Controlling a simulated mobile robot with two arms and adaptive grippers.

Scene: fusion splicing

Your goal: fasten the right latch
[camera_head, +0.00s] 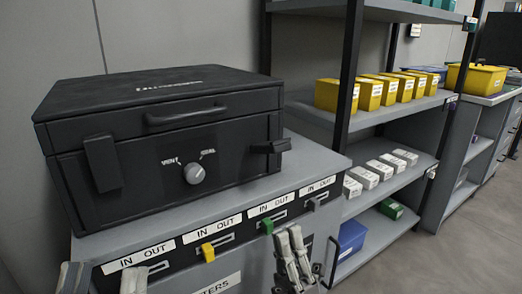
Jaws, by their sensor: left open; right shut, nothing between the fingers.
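A black case (165,140) with its lid down stands on a grey cabinet. Its right latch (270,146) sticks outward from the right part of the front, about level. Its left latch (103,163) hangs down against the front face. My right gripper (292,240) is shut and empty, in front of the cabinet, below the right latch and apart from it. My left gripper (104,272) is open at the bottom left edge, its two fingers spread wide; its lower part is cut off by the frame.
A grey knob (194,173) between VENT and SEAL marks sits on the case front, under a handle (187,115). The cabinet front has IN/OUT slots with a yellow tab (208,252) and a green tab (268,226). A shelf (385,118) with yellow boxes stands right.

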